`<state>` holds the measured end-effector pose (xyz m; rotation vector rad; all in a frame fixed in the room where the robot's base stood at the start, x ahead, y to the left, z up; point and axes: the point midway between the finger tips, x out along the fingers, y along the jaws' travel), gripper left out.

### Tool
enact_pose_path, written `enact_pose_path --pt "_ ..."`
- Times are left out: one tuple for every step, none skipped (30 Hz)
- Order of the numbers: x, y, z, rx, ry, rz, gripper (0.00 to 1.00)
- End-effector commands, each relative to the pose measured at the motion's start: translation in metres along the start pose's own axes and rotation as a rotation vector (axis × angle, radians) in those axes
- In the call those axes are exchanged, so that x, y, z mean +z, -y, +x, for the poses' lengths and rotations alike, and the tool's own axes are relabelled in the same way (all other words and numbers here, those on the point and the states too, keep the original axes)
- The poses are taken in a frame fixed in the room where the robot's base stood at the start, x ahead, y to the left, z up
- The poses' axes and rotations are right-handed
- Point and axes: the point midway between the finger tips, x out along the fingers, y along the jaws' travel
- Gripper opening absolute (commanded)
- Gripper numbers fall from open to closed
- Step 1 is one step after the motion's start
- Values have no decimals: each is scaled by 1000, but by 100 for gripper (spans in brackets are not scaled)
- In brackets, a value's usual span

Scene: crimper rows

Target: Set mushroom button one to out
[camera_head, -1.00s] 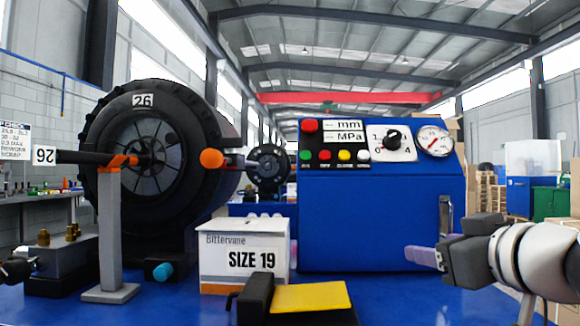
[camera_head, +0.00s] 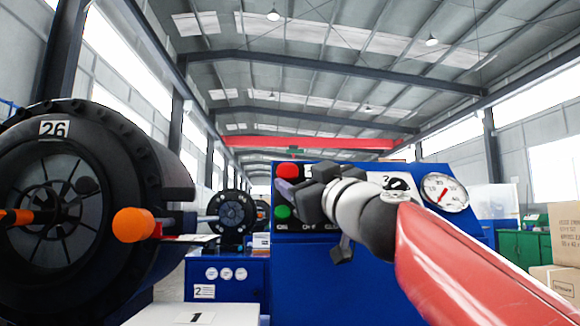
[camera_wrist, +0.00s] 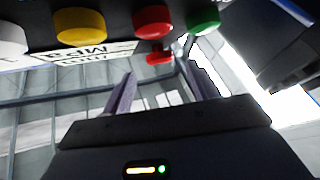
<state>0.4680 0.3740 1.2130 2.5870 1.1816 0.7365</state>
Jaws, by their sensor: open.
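A red mushroom button (camera_head: 287,170) sits at the upper left of the blue machine's (camera_head: 370,275) dark panel. In the wrist view, the red mushroom button (camera_wrist: 157,56) appears between and beyond my fingertips. I cannot tell whether it is in or out. My gripper (camera_head: 284,190) is in front of the panel's left part, just below the mushroom button in the picture. In the wrist view, my gripper (camera_wrist: 160,75) has its two purple fingers apart with nothing between them. My gripper and arm hide most of the panel's middle in the head view.
A green button (camera_head: 282,213) shows below the red one. The wrist view shows red (camera_wrist: 152,20), yellow (camera_wrist: 79,25) and white (camera_wrist: 10,38) buttons close by. A gauge (camera_head: 445,193) is at the panel's right.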

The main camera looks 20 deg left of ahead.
Motion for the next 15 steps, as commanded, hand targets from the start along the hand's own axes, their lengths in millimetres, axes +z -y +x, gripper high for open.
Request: enact_pose_path --pt "-3 -1 12 -2 3 1 59" --pt "-4 -1 17 -2 2 1 59" --pt "-3 -1 22 -2 2 0 59" --pt "-3 -1 26 -1 3 0 59" --pt "-3 -1 30 -1 2 0 59" --pt "-3 -1 34 0 2 1 59" --pt "-2 -1 36 0 2 1 59" --pt "-2 -1 38 0 2 1 59" --pt "-1 -1 40 0 2 0 59" --pt "-1 -1 41 0 2 -1 59" --pt "-1 0 42 0 1 -1 59" --pt "0 0 42 0 1 -1 59" --pt "0 0 42 0 1 -1 59" --pt "0 0 42 0 1 -1 59" --pt "0 0 42 0 1 -1 59"
